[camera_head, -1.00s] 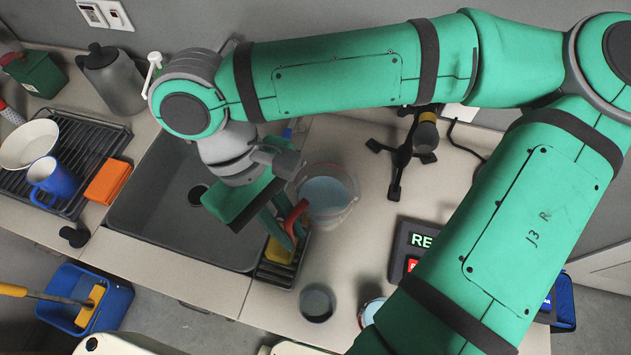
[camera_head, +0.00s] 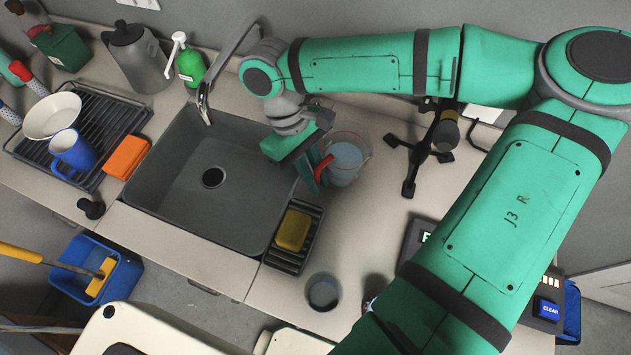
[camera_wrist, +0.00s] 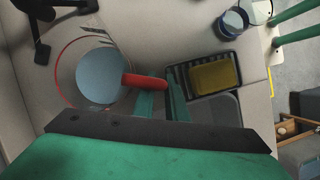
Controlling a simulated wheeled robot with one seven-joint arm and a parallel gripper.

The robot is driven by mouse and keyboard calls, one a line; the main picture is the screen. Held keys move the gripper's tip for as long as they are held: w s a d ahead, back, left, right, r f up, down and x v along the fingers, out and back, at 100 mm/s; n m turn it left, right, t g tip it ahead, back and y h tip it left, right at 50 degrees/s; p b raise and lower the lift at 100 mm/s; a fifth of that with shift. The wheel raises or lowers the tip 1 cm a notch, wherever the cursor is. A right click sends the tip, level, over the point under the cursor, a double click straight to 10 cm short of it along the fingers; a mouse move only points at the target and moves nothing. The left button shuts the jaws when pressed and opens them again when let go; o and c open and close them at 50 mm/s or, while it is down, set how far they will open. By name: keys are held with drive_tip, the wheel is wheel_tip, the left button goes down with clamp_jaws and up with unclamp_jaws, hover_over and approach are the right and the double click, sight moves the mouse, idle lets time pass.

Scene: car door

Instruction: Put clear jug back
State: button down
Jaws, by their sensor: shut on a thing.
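The clear jug (camera_head: 348,160) stands upright over the counter, right of the sink, with pale blue showing inside and a red handle (camera_head: 324,168). It also shows in the wrist view (camera_wrist: 97,78), with a red rim line around it. My gripper (camera_head: 312,174) is shut on the red handle, at the jug's left side. In the wrist view its fingers (camera_wrist: 166,98) meet the handle's end. Whether the jug's base touches the counter is hidden.
The sink (camera_head: 205,185) is left of the jug. A yellow sponge (camera_head: 293,230) lies in a black tray nearer the front. A black stand (camera_head: 425,150) is close on the right. A round cup (camera_head: 322,292) stands at the front edge. A dish rack (camera_head: 85,135) is far left.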

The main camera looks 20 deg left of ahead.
drive_tip(key=shift+f, duration=1.15)
drive_tip(key=shift+f, duration=0.15)
drive_tip(key=c, duration=1.8)
unclamp_jaws()
drive_tip(key=shift+o, duration=0.2)
drive_tip(key=v, duration=1.2)
drive_tip(key=shift+s, duration=0.15)
